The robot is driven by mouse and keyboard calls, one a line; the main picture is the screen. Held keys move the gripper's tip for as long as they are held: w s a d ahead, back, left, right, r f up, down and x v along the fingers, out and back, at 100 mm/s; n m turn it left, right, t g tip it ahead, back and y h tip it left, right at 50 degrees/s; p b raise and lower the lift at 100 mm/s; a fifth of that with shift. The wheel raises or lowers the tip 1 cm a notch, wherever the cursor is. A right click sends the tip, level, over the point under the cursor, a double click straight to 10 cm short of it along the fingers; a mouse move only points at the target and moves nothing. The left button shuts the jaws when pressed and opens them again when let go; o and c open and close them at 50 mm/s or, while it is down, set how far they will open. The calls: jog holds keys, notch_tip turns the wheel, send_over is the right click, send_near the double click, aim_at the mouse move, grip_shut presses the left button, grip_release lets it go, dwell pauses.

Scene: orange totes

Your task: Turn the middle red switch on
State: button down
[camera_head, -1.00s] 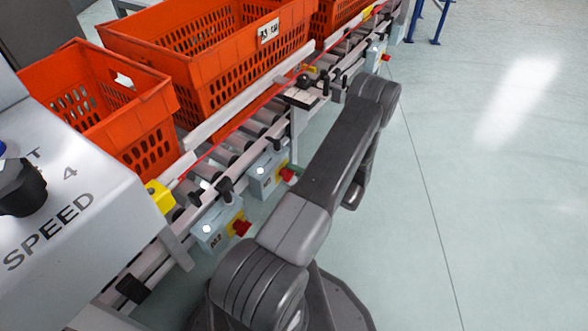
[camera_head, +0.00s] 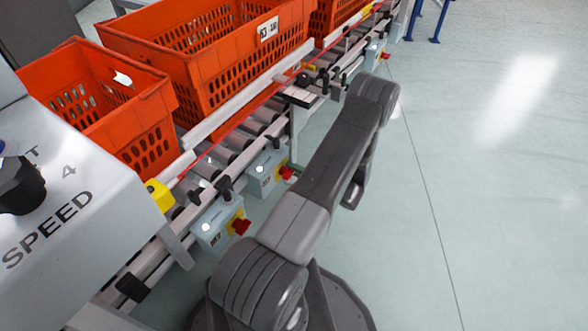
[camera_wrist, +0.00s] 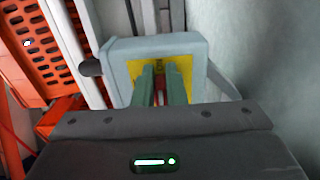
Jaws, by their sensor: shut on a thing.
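The middle red switch (camera_head: 285,173) sits on the yellow plate of a grey-blue box (camera_head: 265,172) on the conveyor's side. In the wrist view the box (camera_wrist: 118,65) is straight ahead, with its yellow plate (camera_wrist: 170,66) facing me. My gripper (camera_wrist: 165,72) reaches to that plate, its two green fingers close together. A strip of the red switch (camera_wrist: 160,94) shows between the fingers, which are shut on it. The fingers hide most of the switch, so its exact turn angle cannot be told. In the head view my arm hides most of the gripper.
A nearer box with a red switch (camera_head: 240,227) and a farther one (camera_head: 386,56) are on the same conveyor side. Orange totes (camera_head: 215,60) stand on the rollers. A speed control panel (camera_head: 75,215) is at the left. The floor at right is clear.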

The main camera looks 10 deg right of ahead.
jog(key=c, duration=1.5)
grip_release()
jog(key=p+v, duration=0.2)
jog(key=v, duration=1.2)
jog(key=shift+p, duration=0.4)
jog(key=shift+a, duration=0.1)
jog(key=b+x, duration=0.2)
jog(key=x, duration=1.2)
jog(key=shift+b, duration=0.4)
